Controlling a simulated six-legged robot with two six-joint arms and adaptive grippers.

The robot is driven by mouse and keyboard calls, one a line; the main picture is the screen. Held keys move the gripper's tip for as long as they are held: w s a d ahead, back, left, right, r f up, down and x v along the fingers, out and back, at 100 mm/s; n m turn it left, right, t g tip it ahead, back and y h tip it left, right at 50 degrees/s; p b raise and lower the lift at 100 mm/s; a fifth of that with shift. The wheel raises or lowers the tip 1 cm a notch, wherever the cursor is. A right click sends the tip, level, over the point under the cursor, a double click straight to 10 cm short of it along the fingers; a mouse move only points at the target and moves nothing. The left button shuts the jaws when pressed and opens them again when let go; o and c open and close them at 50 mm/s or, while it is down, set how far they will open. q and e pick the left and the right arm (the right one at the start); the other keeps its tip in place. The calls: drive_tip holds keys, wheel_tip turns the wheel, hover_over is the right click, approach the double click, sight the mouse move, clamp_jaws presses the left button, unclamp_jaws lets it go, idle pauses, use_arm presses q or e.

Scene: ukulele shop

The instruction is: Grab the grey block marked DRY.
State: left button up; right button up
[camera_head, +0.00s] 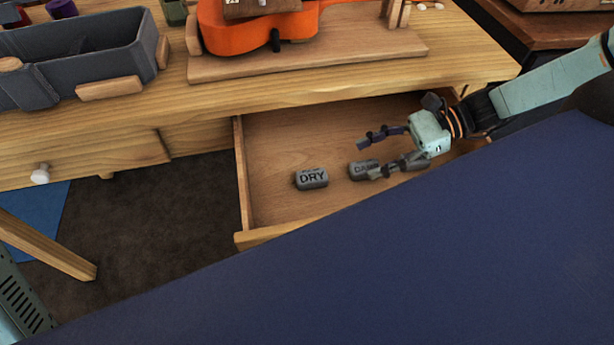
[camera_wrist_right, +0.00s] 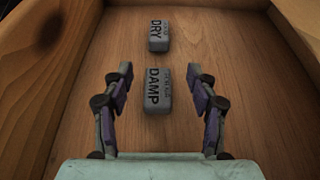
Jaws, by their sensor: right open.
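The grey block marked DRY (camera_head: 312,178) lies in the open drawer, label up, near its left side. In the right wrist view the DRY block (camera_wrist_right: 158,36) lies beyond the fingertips. A second grey block, marked DAMP (camera_head: 360,169), lies beside it on the drawer floor, partly hidden by a finger in the head view. My right gripper (camera_head: 373,157) is open and empty, reaching into the drawer from the right. In the right wrist view the DAMP block (camera_wrist_right: 158,90) shows between the spread fingers of my right gripper (camera_wrist_right: 160,75). My left gripper is not in view.
The drawer (camera_head: 275,145) has raised wooden sides and is pulled out under the workbench (camera_head: 300,90). An orange ukulele (camera_head: 262,32) on a wooden stand and a grey bin (camera_head: 95,55) are on the bench. The drawer floor left of the DRY block is clear.

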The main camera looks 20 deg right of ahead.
sight(327, 176)
drive_tip(key=shift+f, duration=0.15)
drive_tip(key=shift+b+x, duration=0.8)
drive_tip(key=shift+x, duration=0.3)
drive_tip(key=shift+a+f+b, duration=0.2)
drive_tip(key=shift+a+b, duration=0.35)
drive_tip(key=shift+b, duration=0.1)
drive_tip(key=b+x, duration=0.3)
drive_tip(key=x, duration=0.1)
drive_tip(key=shift+w+a+r+b, duration=0.1)
drive_tip(key=shift+a+b, duration=0.2)
drive_tip(key=shift+b, duration=0.05)
drive_tip(key=c, duration=1.2)
drive_tip(key=shift+r, duration=0.1)
